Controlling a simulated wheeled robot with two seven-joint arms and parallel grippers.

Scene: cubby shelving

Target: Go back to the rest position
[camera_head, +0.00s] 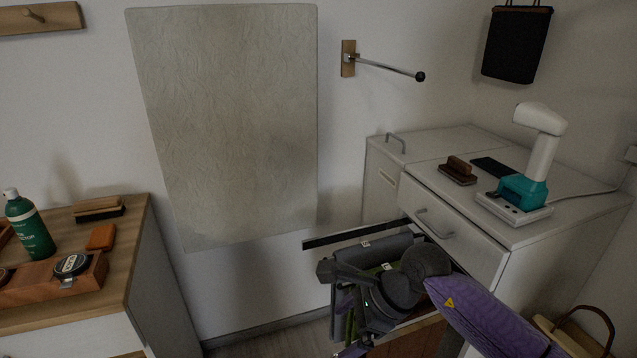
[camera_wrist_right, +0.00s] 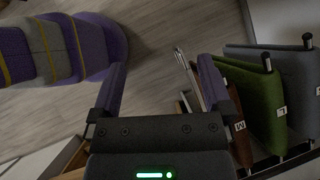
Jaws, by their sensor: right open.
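My right arm comes in from the lower right in the head view, and its gripper (camera_head: 352,342) hangs low in front of the pulled-out rack of the white cabinet. The rack's dark top bar (camera_head: 345,236) shows above the hand. Labelled hanging items, green (camera_wrist_right: 243,100), grey (camera_wrist_right: 287,80) and brown (camera_wrist_right: 241,132), are close to the right of the right finger. My left gripper is not in view.
The white cabinet (camera_head: 480,215) carries a teal and white device (camera_head: 525,190) and a brown brush (camera_head: 458,170). A wooden counter (camera_head: 135,230) at left holds a green bottle (camera_head: 30,228). A basket (camera_head: 560,335) stands at the lower right. Floor is open left of the rack.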

